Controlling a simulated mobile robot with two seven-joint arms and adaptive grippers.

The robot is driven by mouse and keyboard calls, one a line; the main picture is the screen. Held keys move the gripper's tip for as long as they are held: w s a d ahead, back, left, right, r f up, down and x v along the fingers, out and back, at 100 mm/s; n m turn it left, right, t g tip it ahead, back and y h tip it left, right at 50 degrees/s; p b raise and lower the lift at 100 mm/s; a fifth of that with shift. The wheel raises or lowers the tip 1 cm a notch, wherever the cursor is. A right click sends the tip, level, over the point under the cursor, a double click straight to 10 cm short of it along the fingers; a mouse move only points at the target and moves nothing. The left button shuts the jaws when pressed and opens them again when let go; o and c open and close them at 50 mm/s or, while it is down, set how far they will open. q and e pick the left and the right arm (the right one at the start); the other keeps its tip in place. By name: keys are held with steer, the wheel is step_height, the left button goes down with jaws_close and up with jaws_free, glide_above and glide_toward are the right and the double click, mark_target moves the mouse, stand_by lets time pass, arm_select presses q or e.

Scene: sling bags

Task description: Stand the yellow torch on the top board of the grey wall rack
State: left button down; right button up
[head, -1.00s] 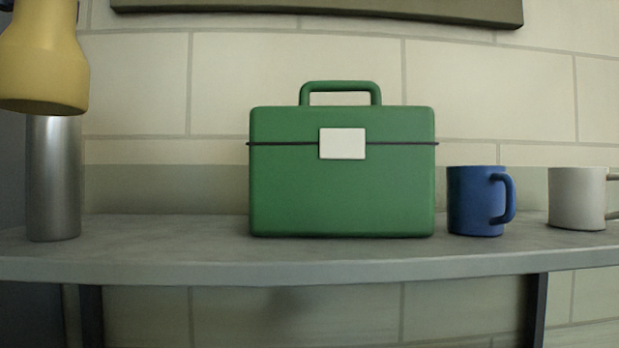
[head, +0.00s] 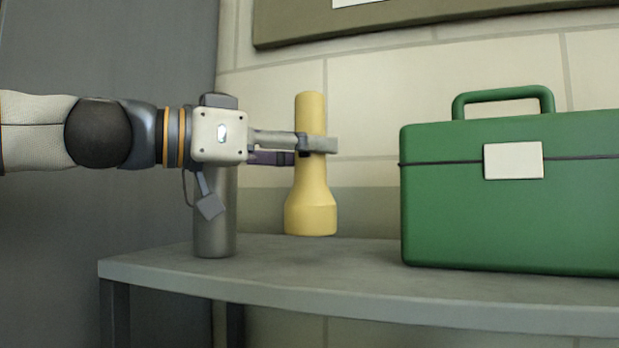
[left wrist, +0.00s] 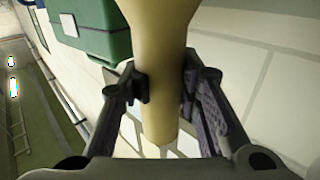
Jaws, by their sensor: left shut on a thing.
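The yellow torch (head: 311,190) is upright with its wide head down, between the metal bottle and the green box. My left gripper (head: 318,146) is shut around its narrow handle. The torch's lower end shows close to the back edge of the grey top board (head: 300,275); it seems a little above the board, but I cannot be sure of the gap. In the left wrist view the torch (left wrist: 158,70) runs between both fingers (left wrist: 162,88). My right gripper is not in view.
A metal bottle (head: 214,235) stands on the board at the left, partly behind my left gripper. A green box (head: 510,215) with a handle stands at the right. A framed panel (head: 420,20) hangs on the wall above. Bare board lies between bottle and box.

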mark_target(308, 173)
arm_select(q)
step_height(308, 173, down, 4)
steer(key=shift+w+d+r, duration=0.1)
steer(key=shift+w+r, duration=0.05)
steer(key=shift+r, duration=0.1)
steer(key=shift+f, duration=0.15)
steer(key=c, duration=1.2)
jaws_free()
steer(key=shift+r, duration=0.3)
steer(key=shift+f+v, duration=0.2)
steer(key=shift+v, duration=5.8)
